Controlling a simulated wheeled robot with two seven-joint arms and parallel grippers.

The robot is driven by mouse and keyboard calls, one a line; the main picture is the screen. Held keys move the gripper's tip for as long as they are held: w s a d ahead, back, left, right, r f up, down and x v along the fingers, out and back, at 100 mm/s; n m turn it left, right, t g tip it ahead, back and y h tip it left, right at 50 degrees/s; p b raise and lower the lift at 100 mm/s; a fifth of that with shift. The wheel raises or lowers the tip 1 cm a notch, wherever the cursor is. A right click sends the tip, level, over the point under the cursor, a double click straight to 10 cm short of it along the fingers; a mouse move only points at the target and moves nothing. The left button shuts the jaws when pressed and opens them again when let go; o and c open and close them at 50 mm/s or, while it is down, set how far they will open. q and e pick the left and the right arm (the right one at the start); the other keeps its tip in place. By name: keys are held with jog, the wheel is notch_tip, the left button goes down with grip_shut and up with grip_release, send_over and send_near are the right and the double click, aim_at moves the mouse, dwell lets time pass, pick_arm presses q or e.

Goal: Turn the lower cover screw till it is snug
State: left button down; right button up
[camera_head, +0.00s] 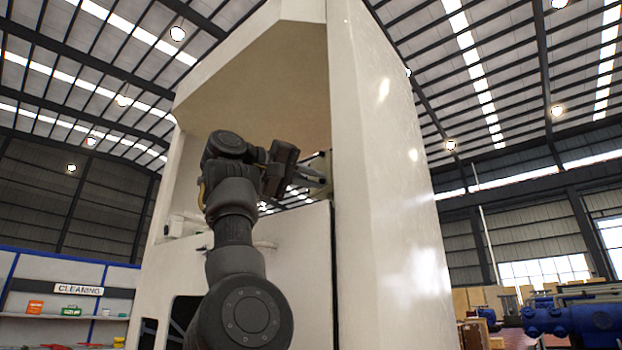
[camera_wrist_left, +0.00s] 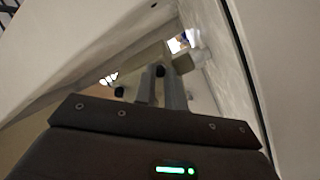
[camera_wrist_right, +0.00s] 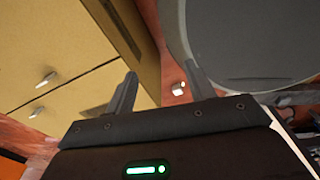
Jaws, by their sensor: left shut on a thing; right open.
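My left gripper (camera_head: 322,181) reaches into the opening of the tall white dispenser (camera_head: 375,200), near the inner side of its right wall. In the left wrist view, its fingers (camera_wrist_left: 162,82) are close together, with a small black screw head (camera_wrist_left: 160,71) at their tips against a beige cover part (camera_wrist_left: 150,60). The gripper is shut on this screw. A second black knob-like head (camera_wrist_left: 119,92) shows to the left of the fingers. I cannot tell from the picture how tight the screw sits. My right gripper (camera_wrist_right: 157,78) is open and empty, away from the dispenser.
The dispenser's right wall stands close beside my left gripper. The right wrist view shows a yellow drawer cabinet (camera_wrist_right: 70,60) with metal handles and a grey rounded object (camera_wrist_right: 250,40) close to the right finger. Shelves under a cleaning sign (camera_head: 79,290) and blue machinery (camera_head: 570,315) stand farther off.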

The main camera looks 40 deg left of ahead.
pick_arm(q)
jog(key=c, duration=1.5)
grip_release()
jog(key=shift+w, duration=0.1)
jog(key=shift+o, duration=0.2)
jog(key=b+v, duration=0.3)
jog(key=v, duration=0.7)
jog(key=shift+s, duration=0.4)
jog(key=shift+a, duration=0.1)
jog(key=shift+w+f, duration=0.1)
